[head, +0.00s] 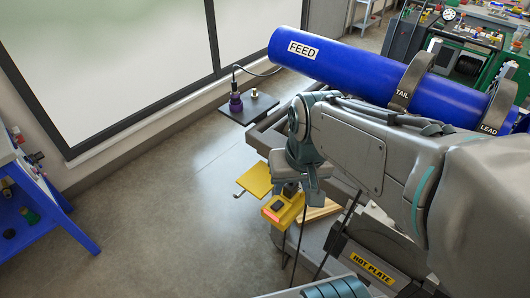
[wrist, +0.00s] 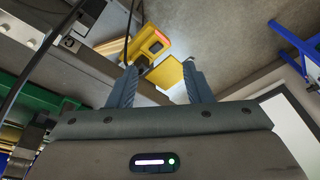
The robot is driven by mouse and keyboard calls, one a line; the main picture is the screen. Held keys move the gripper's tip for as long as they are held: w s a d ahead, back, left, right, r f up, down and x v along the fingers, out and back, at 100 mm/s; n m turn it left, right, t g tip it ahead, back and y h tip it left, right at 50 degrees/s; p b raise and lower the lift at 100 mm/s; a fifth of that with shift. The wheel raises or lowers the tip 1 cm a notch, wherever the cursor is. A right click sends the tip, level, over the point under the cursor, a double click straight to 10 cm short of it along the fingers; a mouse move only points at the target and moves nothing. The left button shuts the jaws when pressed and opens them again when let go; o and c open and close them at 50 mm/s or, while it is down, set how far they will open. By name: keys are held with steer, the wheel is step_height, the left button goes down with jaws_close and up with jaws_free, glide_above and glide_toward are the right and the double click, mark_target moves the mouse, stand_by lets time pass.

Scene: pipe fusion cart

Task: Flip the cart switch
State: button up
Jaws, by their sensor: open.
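The cart switch is a small dark rocker (head: 277,206) on a yellow box (head: 285,213) at the cart's near left side. An orange-red patch glows on the box's front. A flat yellow plate (head: 255,179), like an open lid, lies just left of the box. My gripper (head: 303,186) is above the box, pointing down, and partly covers its far end. In the wrist view my gripper (wrist: 160,66) has its fingers spread and empty. The yellow box (wrist: 150,42) and yellow plate (wrist: 168,73) show beyond and between the fingertips. I see no contact with the switch.
A blue FEED pipe (head: 370,65) rests on the cart under TAIL and LEAD straps. Dark cables hang close to the yellow box. A HOT PLATE unit (head: 372,270) is at lower right. A blue bench (head: 35,205) stands far left; the floor between is clear.

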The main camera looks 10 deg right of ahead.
steer(key=w+d+f+m+g+y+p, duration=0.25)
steer(key=w+f+m, duration=0.2)
steer(key=w, duration=0.55)
steer(key=m+g, duration=0.3)
steer(key=m, duration=0.3)
glide_above(278, 204)
steer(key=w+d, duration=0.3)
steer(key=d, duration=0.2)
steer(key=shift+n+y, duration=0.25)
steer(key=shift+y, duration=0.2)
step_height(278, 204, down, 10)
steer(key=shift+w+a+r, duration=0.15)
steer(key=shift+r, duration=0.05)
steer(key=x, duration=0.4)
steer(key=p+x, duration=0.1)
steer(key=x, duration=0.8)
steer(key=shift+w+f+p, duration=0.15)
steer(key=shift+w+p, duration=0.1)
steer(key=shift+p, duration=0.15)
